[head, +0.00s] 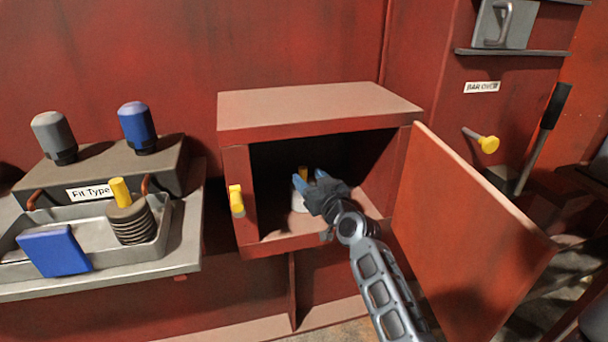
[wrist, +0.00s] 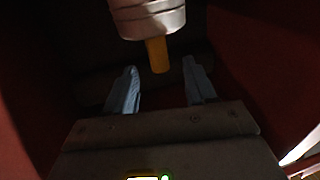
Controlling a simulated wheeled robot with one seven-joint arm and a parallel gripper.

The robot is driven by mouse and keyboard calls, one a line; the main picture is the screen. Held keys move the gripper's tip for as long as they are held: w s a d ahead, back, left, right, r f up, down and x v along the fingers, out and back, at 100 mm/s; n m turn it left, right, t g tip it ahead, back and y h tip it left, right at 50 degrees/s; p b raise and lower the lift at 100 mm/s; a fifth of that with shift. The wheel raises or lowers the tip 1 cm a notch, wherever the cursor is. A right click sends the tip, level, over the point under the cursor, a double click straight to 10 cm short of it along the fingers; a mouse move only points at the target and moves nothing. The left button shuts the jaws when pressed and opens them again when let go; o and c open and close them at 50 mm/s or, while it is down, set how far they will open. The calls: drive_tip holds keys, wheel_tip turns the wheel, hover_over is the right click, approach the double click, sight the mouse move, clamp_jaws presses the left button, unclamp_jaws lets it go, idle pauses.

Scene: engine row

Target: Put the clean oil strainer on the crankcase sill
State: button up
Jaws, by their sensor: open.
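A pale grey-white cylinder with a yellow handle (head: 297,202), seemingly the clean strainer, stands inside the open red box (head: 320,125), partly hidden by my gripper. In the wrist view its ringed body (wrist: 147,18) is at the top and its yellow handle (wrist: 158,55) points toward my gripper. My gripper (head: 311,179) reaches into the box with its blue fingers open. In the wrist view, the fingertips (wrist: 160,70) are on either side of the handle's end, apart from it. The box's front lower edge (head: 285,246), seemingly the sill, is bare at left.
A dark ribbed strainer with a yellow handle (head: 131,222) stands in a metal tray (head: 90,213) at left, by a blue block (head: 54,251). The box door (head: 470,225) hangs open at right. A yellow knob (head: 237,200) sits on the box's left post.

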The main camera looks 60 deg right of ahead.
drive_tip(key=b+v, duration=0.1)
drive_tip(key=v, duration=0.6)
drive_tip(key=shift+s+a, duration=0.2)
drive_tip(key=shift+s, duration=0.1)
drive_tip(key=s+a+f+n+y, duration=0.1)
drive_tip(key=s+a+f+y, duration=0.15)
drive_tip(key=a, duration=0.75)
drive_tip(key=s+a+f+n+y, duration=0.2)
drive_tip(key=s+a+f, duration=0.15)
drive_tip(key=a, duration=0.75)
drive_tip(key=s+a+r+n+y, duration=0.2)
drive_tip(key=s+a+r+y, duration=0.1)
drive_tip(key=s+a, duration=0.4)
drive_tip(key=s+a+r+n+y, duration=0.2)
drive_tip(key=s+a+r+y, duration=0.1)
drive_tip(key=s+a, duration=0.4)
drive_tip(key=shift+s+r+n+t, duration=0.3)
drive_tip(key=shift+s+r, duration=0.1)
drive_tip(key=shift+s, duration=0.25)
drive_tip(key=shift+d+y, duration=0.1)
drive_tip(key=shift+y, duration=0.15)
